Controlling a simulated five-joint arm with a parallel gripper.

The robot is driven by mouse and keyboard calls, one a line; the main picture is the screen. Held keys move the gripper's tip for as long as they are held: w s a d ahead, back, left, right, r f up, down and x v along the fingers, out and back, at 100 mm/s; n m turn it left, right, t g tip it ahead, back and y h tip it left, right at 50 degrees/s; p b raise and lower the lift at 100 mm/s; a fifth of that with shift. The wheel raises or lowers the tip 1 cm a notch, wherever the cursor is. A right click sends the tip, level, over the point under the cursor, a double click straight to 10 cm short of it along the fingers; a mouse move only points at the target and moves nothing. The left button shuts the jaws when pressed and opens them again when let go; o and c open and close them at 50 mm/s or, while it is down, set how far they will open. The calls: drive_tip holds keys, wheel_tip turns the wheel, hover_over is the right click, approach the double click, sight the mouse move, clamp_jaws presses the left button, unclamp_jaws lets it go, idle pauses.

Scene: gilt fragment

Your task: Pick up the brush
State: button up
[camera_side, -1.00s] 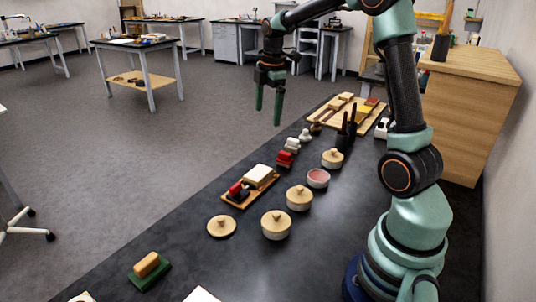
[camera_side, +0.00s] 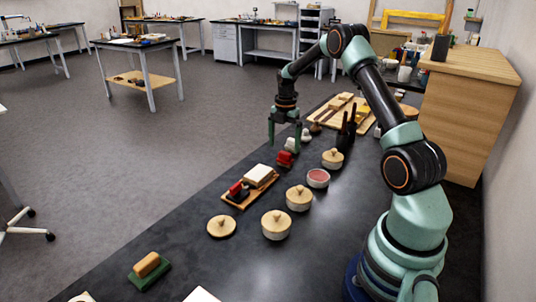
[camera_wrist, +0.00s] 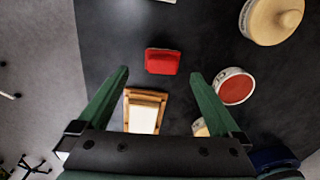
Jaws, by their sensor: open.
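I cannot tell for sure which object is the brush. A dark holder (camera_side: 344,139) with slim upright dark handles stands at the mid-right of the bench in the side view. A wooden block on a green base (camera_side: 149,268) lies at the near left. My gripper (camera_side: 284,147) is open and empty, pointing down over the bench's left edge. A red block (camera_side: 285,158) is below it; in the wrist view the red block (camera_wrist: 162,61) appears just beyond and between the fingertips (camera_wrist: 160,73).
A wooden tray (camera_side: 236,204) holds a white block and a red-and-black item. Lidded pots (camera_side: 276,226), a pink-filled bowl (camera_side: 318,178) and a loose lid (camera_side: 221,226) stand nearby. A wooden board (camera_side: 328,118) with long items lies at the back.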

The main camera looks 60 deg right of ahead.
sight(285, 152)
drive_tip(key=shift+s+d+f, duration=0.1)
drive_tip(key=shift+f, duration=1.3)
drive_tip(key=shift+s+d+f, duration=0.1)
drive_tip(key=shift+f, duration=1.25)
drive_tip(key=c, duration=1.4)
drive_tip(key=shift+r, duration=0.1)
wheel_tip(285, 152, up, 20)
